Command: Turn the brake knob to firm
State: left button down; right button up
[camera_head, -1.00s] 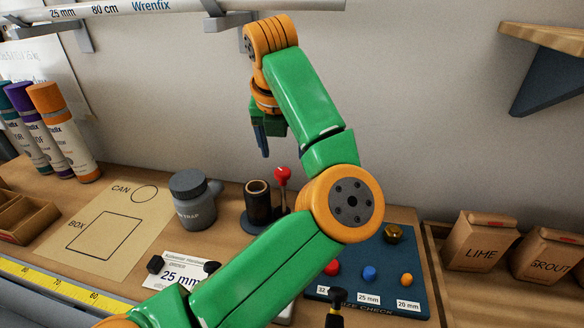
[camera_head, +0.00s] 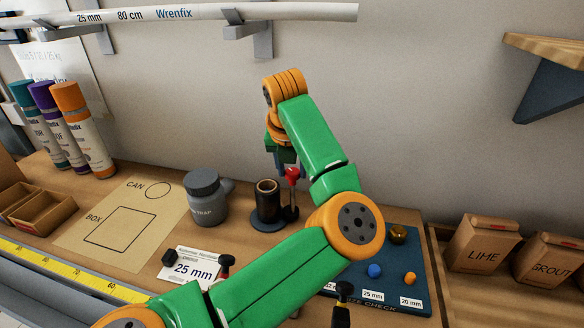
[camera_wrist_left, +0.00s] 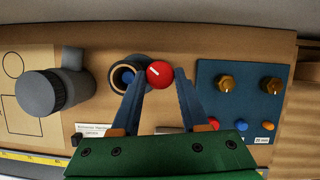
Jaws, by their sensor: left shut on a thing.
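The brake knob (camera_head: 292,174) is a small red ball-like knob on a dark stem, beside a black cylinder with a copper-coloured rim (camera_head: 268,200). In the left wrist view the red knob (camera_wrist_left: 159,75) carries a short white mark, tilted from upper left to lower right. My left gripper (camera_head: 284,171) comes down on the knob from above, and its two blue fingers (camera_wrist_left: 162,78) are closed on its sides. No scale or "firm" wording is readable near the knob. My right gripper is in neither view.
A grey trap jar (camera_head: 206,198) stands left of the cylinder. A blue size-check board (camera_head: 408,290) with coloured buttons and brass fittings lies at right, partly behind my arm. A 25 mm card (camera_head: 197,268) lies in front. Paper bags (camera_head: 482,246) stand far right. A white pipe hangs above.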

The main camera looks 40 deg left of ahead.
pick_arm(q)
jog(key=shift+n, duration=0.8)
jog(key=shift+w+d+r+n+g+y, duration=0.1)
jog(key=shift+n+g+y, duration=0.2)
jog(key=shift+n, duration=0.3)
jog(key=shift+w+n+g+y, duration=0.1)
jog(key=shift+n+g+y, duration=0.15)
jog(key=shift+n, duration=0.35)
jog(key=n+g+p, duration=0.1)
jog(key=n, duration=0.2)
jog(key=shift+y+p, duration=0.25)
jog(key=shift+p, duration=0.05)
jog(key=shift+w+n+g+p, duration=0.1)
jog(key=shift+n+g+p, duration=0.4)
jog(key=shift+n, duration=0.4)
jog(key=shift+c, duration=2.2)
grip_release()
